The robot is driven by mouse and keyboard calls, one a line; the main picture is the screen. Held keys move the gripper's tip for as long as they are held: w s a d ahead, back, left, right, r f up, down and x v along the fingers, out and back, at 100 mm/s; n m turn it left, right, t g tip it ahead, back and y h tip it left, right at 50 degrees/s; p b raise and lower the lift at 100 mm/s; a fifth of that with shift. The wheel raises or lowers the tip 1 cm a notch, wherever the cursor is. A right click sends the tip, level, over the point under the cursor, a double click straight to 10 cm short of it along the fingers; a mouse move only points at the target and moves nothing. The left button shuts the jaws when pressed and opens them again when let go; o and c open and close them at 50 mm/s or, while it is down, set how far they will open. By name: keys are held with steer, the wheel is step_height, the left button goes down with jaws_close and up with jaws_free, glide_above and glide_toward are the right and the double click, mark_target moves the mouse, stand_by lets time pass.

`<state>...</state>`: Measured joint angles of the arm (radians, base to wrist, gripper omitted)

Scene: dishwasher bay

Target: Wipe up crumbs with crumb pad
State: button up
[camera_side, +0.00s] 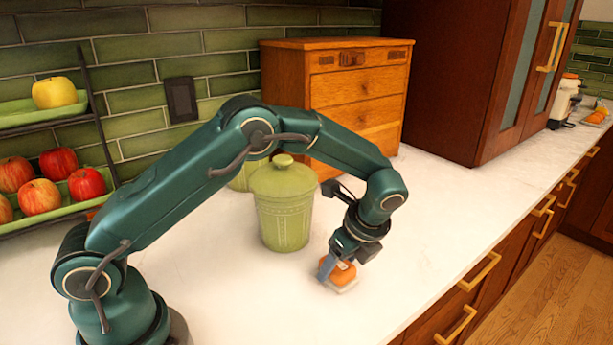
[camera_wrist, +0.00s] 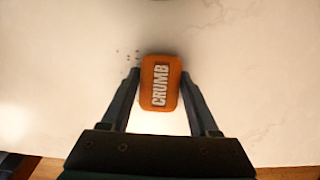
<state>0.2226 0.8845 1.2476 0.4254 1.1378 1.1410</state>
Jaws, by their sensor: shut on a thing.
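The crumb pad (camera_side: 343,272) is an orange block with a pale underside, at or very near the white countertop. In the wrist view the crumb pad (camera_wrist: 160,83) shows the word CRUMB on its top. My gripper (camera_side: 338,268) is shut on it, with one finger along each side; the gripper also shows in the wrist view (camera_wrist: 160,100). Small dark crumbs (camera_wrist: 127,56) lie on the counter just left of the pad's far end in the wrist view. I cannot make out the crumbs in the side view.
A green lidded canister (camera_side: 284,210) stands behind and left of my gripper. A wooden drawer chest (camera_side: 350,90) is at the back wall. A fruit rack (camera_side: 60,190) stands at the left. The white countertop (camera_side: 440,215) is clear to the right, up to its front edge.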

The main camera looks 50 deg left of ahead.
mark_target(299, 289)
steer(key=shift+w, duration=1.65)
steer(key=shift+s, duration=5.25)
steer(key=shift+s+a, duration=0.15)
steer(key=shift+a, duration=0.05)
steer(key=shift+w, duration=5.4)
steer(key=shift+s+a, duration=0.1)
steer(key=shift+s, duration=5.15)
steer(key=shift+s+r, duration=0.15)
step_height(299, 289, up, 8)
